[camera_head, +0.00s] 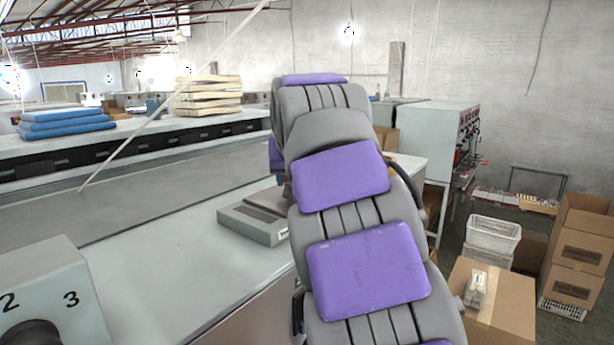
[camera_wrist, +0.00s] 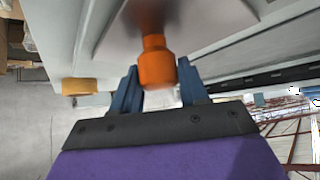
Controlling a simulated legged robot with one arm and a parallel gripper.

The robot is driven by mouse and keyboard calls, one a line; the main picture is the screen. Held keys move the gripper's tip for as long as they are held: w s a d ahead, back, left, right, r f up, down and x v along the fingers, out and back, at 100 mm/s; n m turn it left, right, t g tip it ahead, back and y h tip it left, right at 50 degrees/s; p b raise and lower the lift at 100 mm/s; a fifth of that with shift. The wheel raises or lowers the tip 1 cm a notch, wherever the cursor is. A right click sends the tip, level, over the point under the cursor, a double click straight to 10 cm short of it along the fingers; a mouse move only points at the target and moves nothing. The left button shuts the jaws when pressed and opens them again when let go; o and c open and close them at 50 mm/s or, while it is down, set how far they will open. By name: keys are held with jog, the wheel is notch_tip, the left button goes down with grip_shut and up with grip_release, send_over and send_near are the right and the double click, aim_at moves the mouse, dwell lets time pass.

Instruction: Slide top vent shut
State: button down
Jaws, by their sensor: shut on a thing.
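In the wrist view, my gripper (camera_wrist: 157,88) has its two blue fingers on either side of an orange knob (camera_wrist: 155,62). It is shut on this knob, though the exact contact is hard to see. The knob sticks out from a pale grey panel (camera_wrist: 215,35). A dark, blurred patch lies at its base. I cannot make out the top vent or how far it is open. In the head view, my arm hides the gripper and the knob.
A yellow-orange block (camera_wrist: 80,86) lies left of my fingers in the wrist view. In the head view, a grey dial box (camera_head: 50,290) stands at lower left on a long pale counter (camera_head: 160,255). A flat grey device (camera_head: 252,226) and cardboard boxes (camera_head: 500,300) flank my arm.

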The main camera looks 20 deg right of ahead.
aim_at(277, 195)
jog(key=s+a, duration=0.2)
jog(key=a, duration=0.2)
jog(key=shift+s+f, duration=0.1)
jog(key=shift+s, duration=0.3)
jog(key=shift+f+b, duration=0.1)
jog(key=shift+b, duration=0.2)
